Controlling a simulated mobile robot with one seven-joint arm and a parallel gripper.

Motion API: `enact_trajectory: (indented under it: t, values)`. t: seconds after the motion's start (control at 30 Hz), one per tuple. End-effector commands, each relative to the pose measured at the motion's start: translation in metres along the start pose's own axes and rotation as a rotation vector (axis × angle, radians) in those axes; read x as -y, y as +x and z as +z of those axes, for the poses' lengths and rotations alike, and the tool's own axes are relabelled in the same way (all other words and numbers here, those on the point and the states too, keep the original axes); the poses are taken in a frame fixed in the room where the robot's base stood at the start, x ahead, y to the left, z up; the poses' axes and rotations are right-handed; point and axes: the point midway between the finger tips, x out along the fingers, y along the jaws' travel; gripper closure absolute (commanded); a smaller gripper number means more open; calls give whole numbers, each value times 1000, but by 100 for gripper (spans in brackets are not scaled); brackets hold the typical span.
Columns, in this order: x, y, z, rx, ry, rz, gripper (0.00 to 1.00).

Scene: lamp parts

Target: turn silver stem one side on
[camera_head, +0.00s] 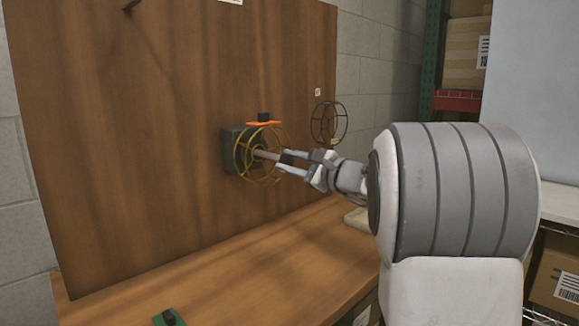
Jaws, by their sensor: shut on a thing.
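The silver stem (266,155) looks like a short pale rod sticking out from the middle of a gold wire cage (238,157). The cage sits against a dark grey box (229,158) on the upright wooden board. My gripper (281,161) reaches in from the right, with its fingers shut on the outer end of the stem. The fingers hide that end. How far the stem is seated in the box cannot be seen.
A black wire cage (329,122) is at the board's right edge. A green piece (168,317) lies on the wooden table (240,285), which is otherwise mostly clear. Shelves with boxes stand at right.

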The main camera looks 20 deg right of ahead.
Motion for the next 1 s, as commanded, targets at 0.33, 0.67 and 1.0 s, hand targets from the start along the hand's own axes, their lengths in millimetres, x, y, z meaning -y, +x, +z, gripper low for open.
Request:
enact_trajectory:
  t: [0.33, 0.67, 1.0]
  values:
    - [0, 0, 0, -1, 0, 1, 62]
    - [0, 0, 0, 0, 0, 0, 38]
    - [2, -28, 0, -3, 0, -3, 38]
